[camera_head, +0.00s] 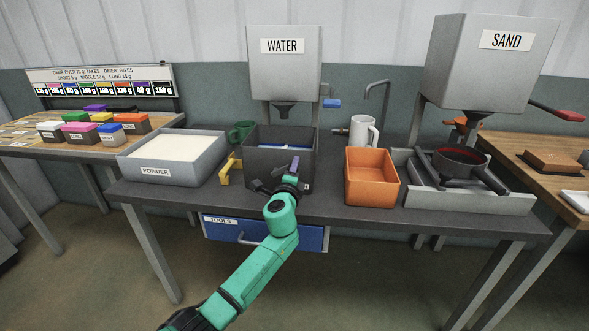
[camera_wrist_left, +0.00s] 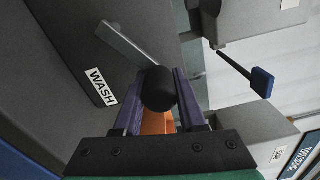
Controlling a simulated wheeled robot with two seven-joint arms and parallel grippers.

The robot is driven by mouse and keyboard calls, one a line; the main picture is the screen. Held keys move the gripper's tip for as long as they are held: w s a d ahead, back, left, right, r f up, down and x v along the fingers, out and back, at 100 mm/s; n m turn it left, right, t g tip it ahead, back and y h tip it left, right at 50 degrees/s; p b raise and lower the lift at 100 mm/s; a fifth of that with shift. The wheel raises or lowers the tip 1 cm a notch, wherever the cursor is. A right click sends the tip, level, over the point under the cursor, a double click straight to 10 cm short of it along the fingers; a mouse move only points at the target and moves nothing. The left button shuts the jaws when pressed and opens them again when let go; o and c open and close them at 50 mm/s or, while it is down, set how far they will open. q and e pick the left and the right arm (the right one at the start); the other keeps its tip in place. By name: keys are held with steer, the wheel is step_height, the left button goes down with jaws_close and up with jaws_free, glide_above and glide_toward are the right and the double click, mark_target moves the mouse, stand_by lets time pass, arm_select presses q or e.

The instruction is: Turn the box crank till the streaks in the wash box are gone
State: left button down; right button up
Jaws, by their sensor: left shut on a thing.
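The dark grey wash box (camera_head: 262,163) stands on the bench below the water hopper. Its WASH label (camera_wrist_left: 102,86) shows in the left wrist view. A pale blue and whitish patch (camera_head: 287,147) shows inside the box; I cannot tell whether it is streaks. My left gripper (camera_head: 290,178) is at the front of the box, and its purple fingers (camera_wrist_left: 160,98) are shut on the black knob (camera_wrist_left: 160,88) of the crank. The crank's grey arm (camera_wrist_left: 126,44) runs from the knob towards the box wall. In the head view my gripper hides most of the crank. My right gripper is out of view.
A powder tray (camera_head: 157,181) and a yellow handle (camera_head: 230,172) are left of the box. An orange bin (camera_head: 372,196) and white mug (camera_head: 362,132) stand to its right. The water hopper (camera_head: 284,72) with a blue lever (camera_head: 332,104) is above. A blue tool drawer (camera_head: 312,239) is underneath.

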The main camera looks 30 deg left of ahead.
arm_select(q)
steer(key=shift+a+r, duration=0.2)
steer(key=shift+a, duration=0.15)
steer(key=c, duration=0.9)
jaws_free()
steer(key=o, duration=0.4)
steer(key=shift+s+a, duration=0.15)
steer(key=shift+d, duration=0.2)
steer(key=shift+s+d+f, duration=0.1)
steer(key=shift+s+d, duration=0.05)
steer(key=shift+s, duration=0.1)
steer(key=v, duration=1.3)
steer(key=shift+s, duration=0.45)
